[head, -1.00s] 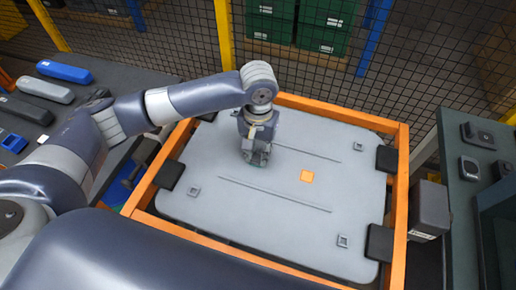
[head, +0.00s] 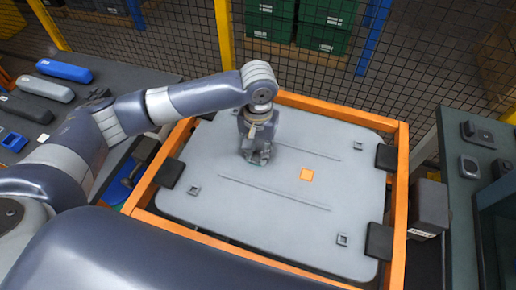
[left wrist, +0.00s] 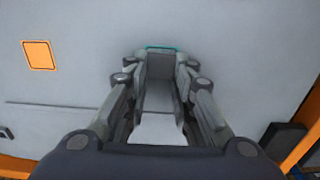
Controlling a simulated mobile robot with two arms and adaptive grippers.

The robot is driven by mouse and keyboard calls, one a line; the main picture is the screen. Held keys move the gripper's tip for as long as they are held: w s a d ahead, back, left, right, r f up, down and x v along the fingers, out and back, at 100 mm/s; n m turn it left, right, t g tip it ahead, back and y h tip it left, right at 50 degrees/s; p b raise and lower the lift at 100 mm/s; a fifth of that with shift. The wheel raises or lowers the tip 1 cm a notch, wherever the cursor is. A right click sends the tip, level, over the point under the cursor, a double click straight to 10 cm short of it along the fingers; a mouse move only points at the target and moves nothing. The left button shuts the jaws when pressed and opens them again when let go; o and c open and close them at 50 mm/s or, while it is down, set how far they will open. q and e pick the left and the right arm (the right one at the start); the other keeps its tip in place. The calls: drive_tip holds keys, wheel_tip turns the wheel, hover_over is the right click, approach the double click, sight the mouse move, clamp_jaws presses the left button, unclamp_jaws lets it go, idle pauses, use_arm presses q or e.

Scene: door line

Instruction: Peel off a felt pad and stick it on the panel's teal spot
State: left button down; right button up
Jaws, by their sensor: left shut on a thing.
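The panel (head: 230,228) is a large light-grey sheet lying in an orange frame; its surface also fills the left wrist view (left wrist: 240,60). My left gripper (head: 256,160) points down at the panel's upper left part. In the left wrist view its fingers (left wrist: 160,72) are shut on a grey piece (left wrist: 160,66), which I take to be the felt pad. A thin teal edge (left wrist: 160,47) of the spot shows just beyond the piece; the rest of the spot is hidden. The pad appears at or very near the panel; contact cannot be told. My right gripper is not in view.
An orange square (head: 306,175) lies on the panel, right of the gripper. Dark clamps (head: 380,242) sit along the orange frame (head: 402,190). A bench (head: 100,90) with several parts stands at left, another dark table (head: 470,215) at right. A mesh fence (head: 420,70) is behind.

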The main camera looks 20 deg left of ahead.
use_arm(q)
drive_tip(key=shift+f, duration=0.1)
drive_tip(key=c, duration=1.3)
unclamp_jaws()
wheel_tip(320, 180, up, 12)
